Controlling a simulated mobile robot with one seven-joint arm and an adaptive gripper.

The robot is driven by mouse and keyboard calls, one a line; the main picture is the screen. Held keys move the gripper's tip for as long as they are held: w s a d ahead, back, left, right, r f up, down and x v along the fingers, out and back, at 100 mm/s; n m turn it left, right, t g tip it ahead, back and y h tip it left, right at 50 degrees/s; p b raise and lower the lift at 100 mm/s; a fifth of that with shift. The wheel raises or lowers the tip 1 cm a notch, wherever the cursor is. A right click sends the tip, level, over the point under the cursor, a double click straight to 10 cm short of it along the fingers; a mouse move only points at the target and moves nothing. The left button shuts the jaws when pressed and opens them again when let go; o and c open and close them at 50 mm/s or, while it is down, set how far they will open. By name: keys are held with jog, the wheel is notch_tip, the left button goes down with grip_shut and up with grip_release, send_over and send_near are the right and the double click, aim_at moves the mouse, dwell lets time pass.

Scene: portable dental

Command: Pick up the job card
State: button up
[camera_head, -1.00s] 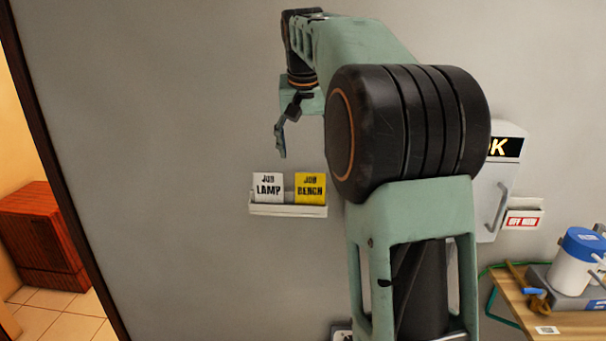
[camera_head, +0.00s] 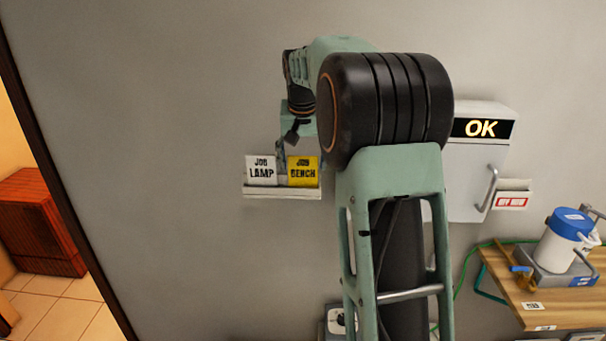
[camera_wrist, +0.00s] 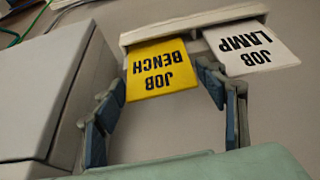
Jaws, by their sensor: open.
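Two job cards stand side by side in a white wall holder (camera_head: 283,194). The white card reads JOB LAMP (camera_head: 261,171) and the yellow card reads JOB BENCH (camera_head: 303,174). Both show upside down in the wrist view, the yellow card (camera_wrist: 160,68) at centre and the white card (camera_wrist: 250,47) at right. My gripper (camera_wrist: 163,80) is open and empty, its fingertips at either side of the yellow card's free end. The right fingertip is by the gap between the cards. I cannot tell whether either finger touches. In the head view, my arm partly hides the gripper above the holder.
A grey wall cabinet (camera_head: 474,190) with an OK sign and handle is on the right, with a small red-labelled holder (camera_head: 512,195) beside it. A wooden bench (camera_head: 550,303) carries a blue-lidded white container (camera_head: 566,240). The wall left of the cards is clear.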

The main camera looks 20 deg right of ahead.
jog(key=c, duration=0.9)
jog(key=shift+o, duration=0.2)
jog(key=shift+r, duration=0.1)
